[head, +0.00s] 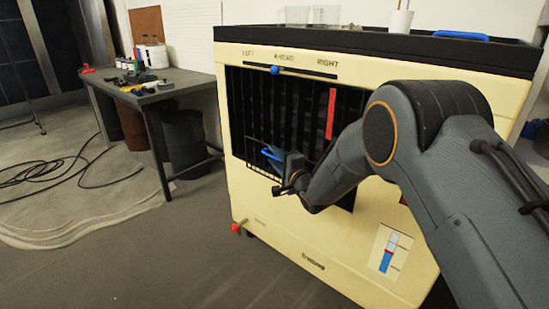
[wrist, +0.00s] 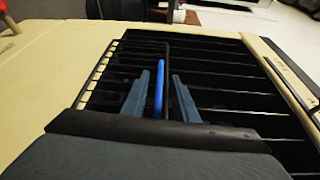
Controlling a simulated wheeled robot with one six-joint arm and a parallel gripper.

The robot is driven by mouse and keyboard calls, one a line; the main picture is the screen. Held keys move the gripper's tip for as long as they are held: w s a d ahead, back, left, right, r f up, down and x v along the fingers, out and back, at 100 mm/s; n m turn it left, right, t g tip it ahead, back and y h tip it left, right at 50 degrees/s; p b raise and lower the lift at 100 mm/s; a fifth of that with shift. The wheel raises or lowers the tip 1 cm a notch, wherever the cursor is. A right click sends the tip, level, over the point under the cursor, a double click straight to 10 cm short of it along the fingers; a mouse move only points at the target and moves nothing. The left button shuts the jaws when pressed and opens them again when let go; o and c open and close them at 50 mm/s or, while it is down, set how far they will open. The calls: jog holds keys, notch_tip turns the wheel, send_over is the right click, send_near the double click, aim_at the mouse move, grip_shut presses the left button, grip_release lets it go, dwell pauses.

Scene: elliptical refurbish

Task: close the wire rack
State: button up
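The wire rack (head: 246,120) is a dark wire grid in the left part of the dark opening in a cream cabinet (head: 285,225). In the wrist view its ladder-like edge (wrist: 100,65) shows at the left. A blue handle (head: 270,154) is on the rack's right side; it also shows upright in the wrist view (wrist: 158,92). My gripper (head: 287,172) is at the handle. In the wrist view my gripper (wrist: 160,98) has its two fingers apart, one on each side of the handle, with visible gaps. My arm hides the opening's lower right.
A red vertical bar (head: 331,114) is in the opening's right part. A slider with a blue knob (head: 275,70) is above it. A red knob (head: 236,228) juts out at the lower left. A workbench (head: 165,93) stands left; cables (head: 75,165) lie on the floor.

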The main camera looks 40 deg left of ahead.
jog(key=shift+d, duration=0.1)
jog(key=p+v, duration=0.1)
jog(key=v, duration=0.6)
jog(key=shift+s+d, duration=0.2)
jog(key=shift+d, duration=0.05)
